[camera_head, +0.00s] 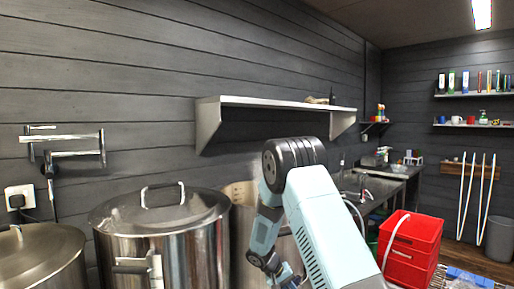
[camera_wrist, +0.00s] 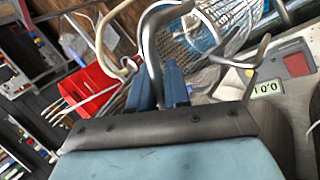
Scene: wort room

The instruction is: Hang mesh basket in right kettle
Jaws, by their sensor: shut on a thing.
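The mesh basket (camera_wrist: 222,22) shows at the top of the wrist view, tilted, with bent metal hooks at its rim. My gripper (camera_wrist: 158,82) is shut on the basket's metal handle; the exact grip is partly hidden by the fingers. In the head view my gripper (camera_head: 286,277) is at the bottom edge, mostly cut off, and I cannot make out the basket there. The right kettle (camera_head: 242,225) stands against the wall without a visible lid, its inner wall showing. My arm covers much of it.
A lidded steel kettle (camera_head: 165,245) stands left of the open one, and another lidded kettle (camera_head: 42,262) is at far left. A wall shelf (camera_head: 270,103) hangs above. A red crate (camera_head: 411,245) is at right. The wrist view shows a panel with a digital display (camera_wrist: 265,88).

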